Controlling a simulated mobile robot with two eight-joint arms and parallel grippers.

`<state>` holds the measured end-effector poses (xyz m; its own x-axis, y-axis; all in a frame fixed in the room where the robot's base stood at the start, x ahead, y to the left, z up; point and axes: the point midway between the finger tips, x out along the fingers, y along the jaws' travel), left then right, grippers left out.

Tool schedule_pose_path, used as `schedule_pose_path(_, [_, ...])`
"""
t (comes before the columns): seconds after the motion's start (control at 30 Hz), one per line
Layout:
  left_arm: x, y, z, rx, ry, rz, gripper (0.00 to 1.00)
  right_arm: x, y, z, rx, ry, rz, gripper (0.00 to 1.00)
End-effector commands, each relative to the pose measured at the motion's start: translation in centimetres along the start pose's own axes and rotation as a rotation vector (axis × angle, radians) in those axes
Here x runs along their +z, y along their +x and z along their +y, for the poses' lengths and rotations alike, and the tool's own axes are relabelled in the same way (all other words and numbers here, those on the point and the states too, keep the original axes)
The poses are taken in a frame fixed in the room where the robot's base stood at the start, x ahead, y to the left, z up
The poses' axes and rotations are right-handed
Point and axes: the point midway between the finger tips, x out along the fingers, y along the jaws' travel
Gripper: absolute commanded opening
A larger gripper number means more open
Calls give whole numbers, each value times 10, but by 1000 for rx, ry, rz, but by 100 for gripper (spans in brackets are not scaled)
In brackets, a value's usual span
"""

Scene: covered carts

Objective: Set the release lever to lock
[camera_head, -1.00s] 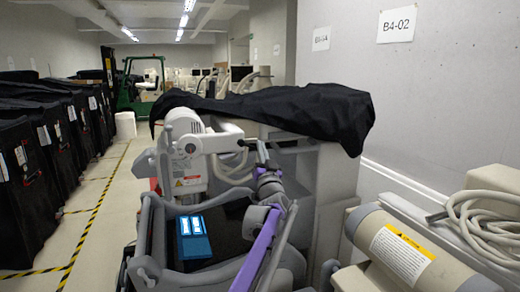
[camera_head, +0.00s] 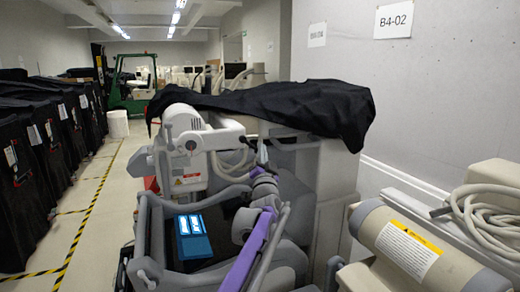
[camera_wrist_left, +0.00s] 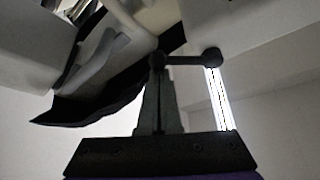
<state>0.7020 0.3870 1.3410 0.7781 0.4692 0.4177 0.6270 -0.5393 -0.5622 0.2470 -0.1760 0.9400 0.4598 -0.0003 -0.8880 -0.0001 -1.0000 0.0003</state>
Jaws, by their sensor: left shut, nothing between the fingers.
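My left arm's purple links rise in front of the covered cart. My left gripper (camera_head: 262,153) is small there, beside the cart's white jointed arm (camera_head: 222,137). In the left wrist view my left gripper (camera_wrist_left: 158,72) has its dark fingers together, with nothing between them. A short dark bar with round ends (camera_wrist_left: 185,60), which looks like the release lever, lies across the view at the fingertips. I cannot tell whether they touch it. I cannot make out the lever or its lock marking in the head view. My right gripper is not in view.
A black cover (camera_head: 290,105) drapes over the cart. A lit blue-and-white panel (camera_head: 192,237) sits low on the cart. A beige cylinder with a warning label (camera_head: 400,245) and coiled hose (camera_head: 485,215) are at the right. The aisle at left is clear beside black-covered carts (camera_head: 30,160).

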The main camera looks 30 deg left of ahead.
Motion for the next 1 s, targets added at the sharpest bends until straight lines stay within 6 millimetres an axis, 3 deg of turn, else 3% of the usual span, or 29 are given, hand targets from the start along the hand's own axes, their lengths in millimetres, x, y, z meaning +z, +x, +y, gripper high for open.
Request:
schedule_pose_path(0.7, [31, -18, -12, 319, 550, -3, 0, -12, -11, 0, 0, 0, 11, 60])
schedule_pose_path(1.0, [36, -21, -14, 349, 601, -2, 0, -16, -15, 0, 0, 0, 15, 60])
